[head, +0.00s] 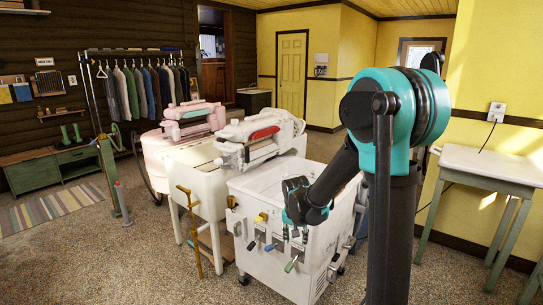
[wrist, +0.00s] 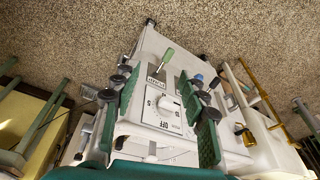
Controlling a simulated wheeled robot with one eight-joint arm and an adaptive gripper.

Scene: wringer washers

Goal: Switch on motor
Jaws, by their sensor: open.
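A white wringer washer (head: 250,188) stands in the middle of the head view, with levers on its near face. One lever has a green handle (head: 291,264), one a blue handle (head: 270,247), and one a yellow handle (head: 262,217). My gripper (head: 295,233) is over this face, open and empty. In the wrist view, my gripper (wrist: 165,90) has its green fingers spread on either side of a white dial (wrist: 168,108) on a labelled panel. The green-handled lever (wrist: 167,55) lies beyond the fingertips, and the blue handle shows near the right finger. I cannot tell which control is the motor's.
A cream washer (head: 185,160) and a pink washer (head: 158,140) stand to the left, with a wooden cane (head: 190,225) leaning in front. A side table (head: 495,165) is at the right. The speckled floor (head: 130,265) in front is clear.

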